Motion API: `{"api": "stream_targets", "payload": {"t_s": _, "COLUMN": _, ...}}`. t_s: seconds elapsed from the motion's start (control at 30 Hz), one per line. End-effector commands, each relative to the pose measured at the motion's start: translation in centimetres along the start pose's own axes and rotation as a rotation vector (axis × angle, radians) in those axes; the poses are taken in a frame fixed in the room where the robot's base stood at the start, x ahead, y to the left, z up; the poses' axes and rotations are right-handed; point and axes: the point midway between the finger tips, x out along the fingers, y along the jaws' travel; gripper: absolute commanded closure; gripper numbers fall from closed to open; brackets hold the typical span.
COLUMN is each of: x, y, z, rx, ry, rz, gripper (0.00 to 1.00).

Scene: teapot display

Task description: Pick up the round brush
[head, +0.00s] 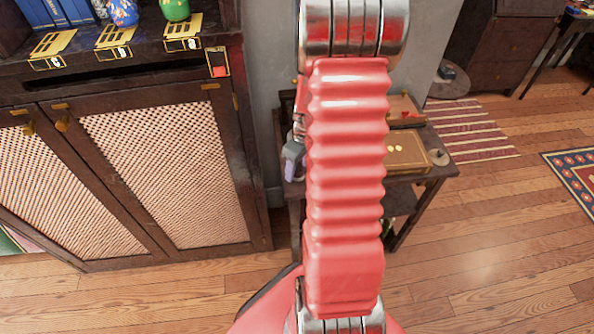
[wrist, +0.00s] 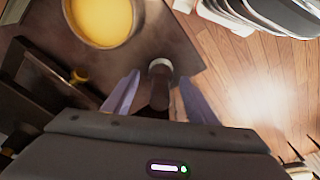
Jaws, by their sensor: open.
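A dark brown upright piece with a pale ring at its top (wrist: 160,68) stands between the fingers of my gripper (wrist: 158,85) in the wrist view. It looks like the round brush, but its lower part is hidden by the gripper body and I cannot be sure. My gripper is open, with one purple-grey finger on each side of it. I cannot tell whether either finger touches it. In the head view, part of my gripper (head: 292,160) shows left of my red arm, over the small dark table (head: 440,172). The brush cannot be made out there.
A yellow-filled round dish (wrist: 101,18) lies close above the left finger in the wrist view. On the small table are a yellow-brown box (head: 406,152) and a small round tan item (head: 438,157). A dark cabinet (head: 245,160) stands left.

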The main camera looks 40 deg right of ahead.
Motion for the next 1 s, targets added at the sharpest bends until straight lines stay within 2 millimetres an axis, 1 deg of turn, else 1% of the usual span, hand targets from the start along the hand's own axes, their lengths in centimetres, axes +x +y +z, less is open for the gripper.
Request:
{"api": "stream_targets", "payload": {"t_s": 0.07, "x": -0.01, "y": 0.01, "z": 0.01, "rx": 0.0, "ry": 0.0, "rz": 0.0, "gripper": 0.49}}
{"api": "stream_targets", "payload": {"t_s": 0.67, "x": -0.01, "y": 0.03, "z": 0.03, "rx": 0.001, "ry": 0.0, "rz": 0.0, "gripper": 0.92}}
{"api": "stream_targets", "payload": {"t_s": 1.0, "x": -0.35, "y": 0.07, "z": -0.04, "rx": 0.001, "ry": 0.001, "rz": 0.001, "gripper": 0.92}}
